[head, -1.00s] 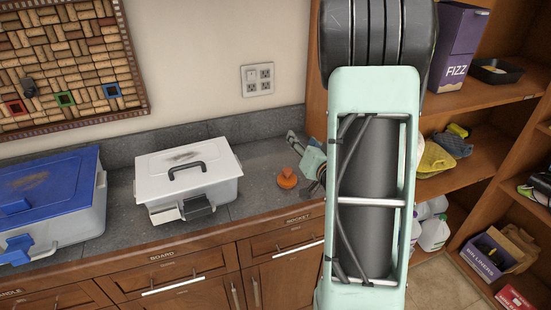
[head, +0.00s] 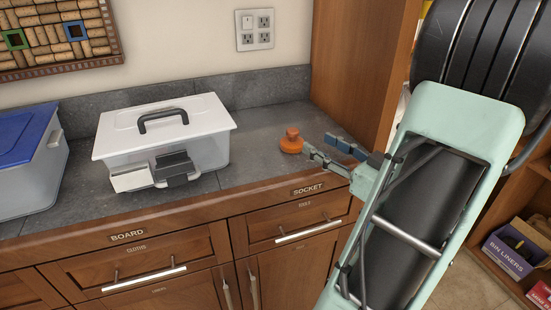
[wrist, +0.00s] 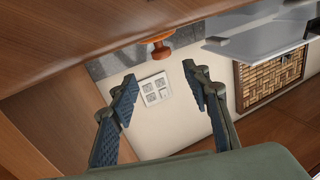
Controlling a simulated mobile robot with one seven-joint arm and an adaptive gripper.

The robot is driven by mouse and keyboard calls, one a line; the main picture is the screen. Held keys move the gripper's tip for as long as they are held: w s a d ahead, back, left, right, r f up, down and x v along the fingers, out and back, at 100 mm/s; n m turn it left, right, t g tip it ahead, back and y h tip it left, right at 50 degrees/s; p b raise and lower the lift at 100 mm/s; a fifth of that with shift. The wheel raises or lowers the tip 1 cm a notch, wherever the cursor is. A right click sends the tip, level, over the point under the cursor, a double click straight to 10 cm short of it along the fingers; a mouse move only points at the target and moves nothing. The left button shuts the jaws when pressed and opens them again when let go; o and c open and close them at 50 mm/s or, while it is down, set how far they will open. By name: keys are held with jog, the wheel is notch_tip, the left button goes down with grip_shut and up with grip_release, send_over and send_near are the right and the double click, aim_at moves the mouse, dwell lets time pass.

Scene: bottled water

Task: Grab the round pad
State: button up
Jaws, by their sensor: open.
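The round pad (head: 291,142) is orange, with a knob on top and a wider round base. It stands upright on the grey counter (head: 258,172), near the wooden cabinet side. It also shows in the wrist view (wrist: 160,47), top middle, beyond the fingertips. My gripper (head: 320,147) is just right of the pad in the head view, low over the counter, with its fingers pointing toward it. In the wrist view my gripper (wrist: 159,74) has its two blue-padded fingers wide apart, with nothing between them. The pad and fingers look apart.
A clear box with a white lid (head: 165,116) stands left of the pad, and a blue-lidded box (head: 22,140) is further left. A wall outlet (head: 255,29) is behind. Counter between box and pad is clear.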

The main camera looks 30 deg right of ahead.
aim_at(297, 135)
jog(key=shift+s+a+f+n+b, duration=0.2)
jog(key=shift+s+f+n+b, duration=0.15)
jog(key=shift+f, duration=0.4)
jog(key=shift+y, duration=0.4)
jog(key=w, duration=0.5)
jog(key=shift+a+b, duration=0.35)
jog(key=shift+a, duration=0.05)
jog(key=w+b, duration=0.1)
jog(key=w, duration=0.4)
jog(key=shift+w+a+r, duration=0.1)
jog(key=shift+w+r, duration=0.05)
jog(key=shift+w, duration=0.05)
jog(key=shift+c, duration=0.7)
grip_shut()
jog(key=shift+r, duration=0.1)
